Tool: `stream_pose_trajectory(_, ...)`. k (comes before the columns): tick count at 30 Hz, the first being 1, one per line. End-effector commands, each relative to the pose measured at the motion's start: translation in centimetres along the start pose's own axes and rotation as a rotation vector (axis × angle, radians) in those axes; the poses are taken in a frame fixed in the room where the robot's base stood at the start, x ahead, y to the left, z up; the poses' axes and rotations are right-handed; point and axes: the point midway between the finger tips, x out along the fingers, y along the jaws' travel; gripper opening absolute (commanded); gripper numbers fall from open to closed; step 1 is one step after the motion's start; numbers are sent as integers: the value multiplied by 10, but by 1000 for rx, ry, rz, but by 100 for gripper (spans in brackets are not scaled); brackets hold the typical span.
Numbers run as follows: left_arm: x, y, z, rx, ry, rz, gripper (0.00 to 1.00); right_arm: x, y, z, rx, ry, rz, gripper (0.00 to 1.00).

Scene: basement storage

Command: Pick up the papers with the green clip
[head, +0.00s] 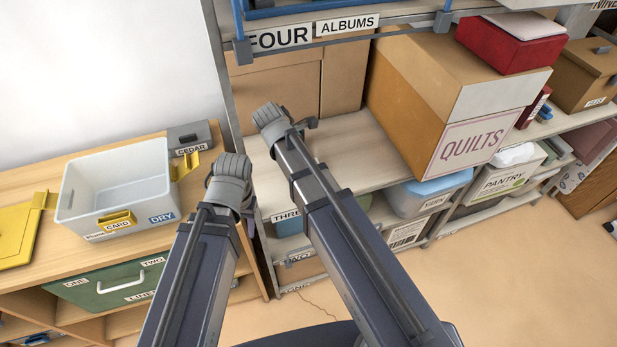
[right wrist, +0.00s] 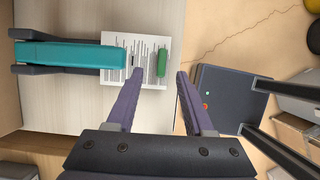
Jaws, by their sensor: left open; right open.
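The papers (right wrist: 120,48) lie on a pale wood surface in the right wrist view, white with dark print lines. A green clip (right wrist: 161,63) sits at their right side. Contact cannot be told. In the head view my right wrist is over the shelf, and the papers do not show there. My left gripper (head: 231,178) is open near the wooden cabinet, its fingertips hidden.
A grey bin (head: 112,190) with yellow latches stands on the wooden cabinet (head: 60,165). A QUILTS box (head: 440,90) stands on the pale shelf (head: 355,150), right of my right arm. The shelf above overhangs the back. The tan floor (head: 500,280) is mostly clear.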

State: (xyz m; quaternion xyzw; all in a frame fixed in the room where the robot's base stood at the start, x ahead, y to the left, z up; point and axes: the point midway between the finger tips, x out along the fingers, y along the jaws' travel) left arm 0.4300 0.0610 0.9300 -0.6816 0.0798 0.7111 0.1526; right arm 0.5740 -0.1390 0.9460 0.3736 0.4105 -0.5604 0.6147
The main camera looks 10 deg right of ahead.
Motion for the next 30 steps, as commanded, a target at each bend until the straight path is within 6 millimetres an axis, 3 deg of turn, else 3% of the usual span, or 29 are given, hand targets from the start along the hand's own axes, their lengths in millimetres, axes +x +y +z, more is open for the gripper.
stream_pose_trajectory(6,22,2,-1,0,0,0,50,23,-1,-2,2,0,0,52)
stream_pose_trajectory(14,24,2,-2,0,0,0,50,26,-1,-2,2,1,0,52)
stream_pose_trajectory(25,65,6,-4,0,0,0,50,68,-4,-7,3,1,-1,52)
stream_pose_trajectory(30,71,7,-4,0,0,0,50,75,-3,-6,2,1,0,52)
